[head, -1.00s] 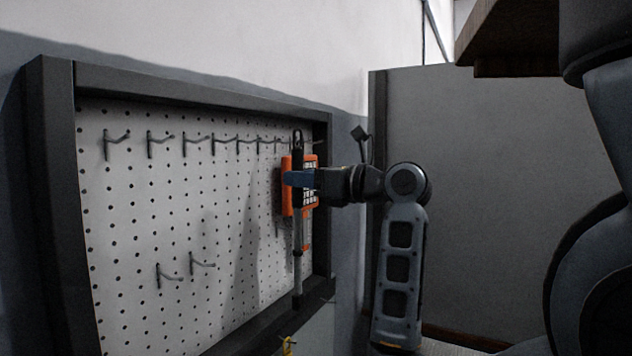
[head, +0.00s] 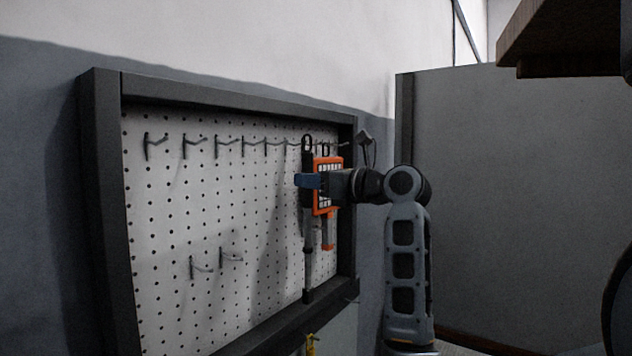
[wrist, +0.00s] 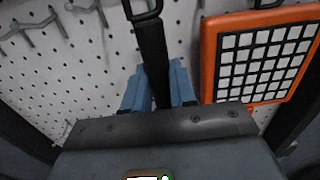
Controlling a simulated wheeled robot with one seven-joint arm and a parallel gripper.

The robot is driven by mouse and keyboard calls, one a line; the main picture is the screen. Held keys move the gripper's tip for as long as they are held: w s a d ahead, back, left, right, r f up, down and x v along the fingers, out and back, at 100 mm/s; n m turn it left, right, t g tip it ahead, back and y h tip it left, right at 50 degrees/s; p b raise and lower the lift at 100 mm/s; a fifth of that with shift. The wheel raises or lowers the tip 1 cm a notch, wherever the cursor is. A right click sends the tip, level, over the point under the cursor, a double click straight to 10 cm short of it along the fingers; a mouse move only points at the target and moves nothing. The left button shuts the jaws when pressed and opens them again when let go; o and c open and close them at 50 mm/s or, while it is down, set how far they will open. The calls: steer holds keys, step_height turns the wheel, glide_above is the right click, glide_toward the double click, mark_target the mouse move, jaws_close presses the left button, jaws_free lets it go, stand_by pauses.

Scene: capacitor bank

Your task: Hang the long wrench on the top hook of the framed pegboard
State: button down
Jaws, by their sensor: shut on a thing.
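The long wrench (head: 308,240) hangs upright in my gripper (head: 305,181), in front of the right part of the framed pegboard (head: 225,190). Its dark upper end carries a loop at the top, level with the upper row of hooks (head: 215,143). I cannot tell whether the loop is around a hook. In the wrist view, the blue fingers of my gripper (wrist: 160,88) are closed on the dark shaft of the wrench (wrist: 153,50). The loop is cut off at the top edge of that view.
An orange tool with a white-and-black grid face (head: 328,180) hangs just right of the wrench; it also shows in the wrist view (wrist: 260,58). Two lower hooks (head: 230,257) are empty. A dark frame edge (head: 347,230) stands close on the right. A brown shelf (head: 565,40) juts out at upper right.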

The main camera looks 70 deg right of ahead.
steer(key=shift+b+x, duration=0.65)
steer(key=shift+x, duration=0.35)
steer(key=shift+w+d+f+p, duration=0.1)
steer(key=shift+w+f+p, duration=0.5)
steer(key=shift+p, duration=0.25)
steer(key=c, duration=0.8)
jaws_free()
steer(key=shift+c, duration=0.2)
steer(key=shift+f, duration=0.1)
steer(key=b+v, duration=0.1)
steer(key=v, duration=0.6)
steer(key=shift+s, duration=0.35)
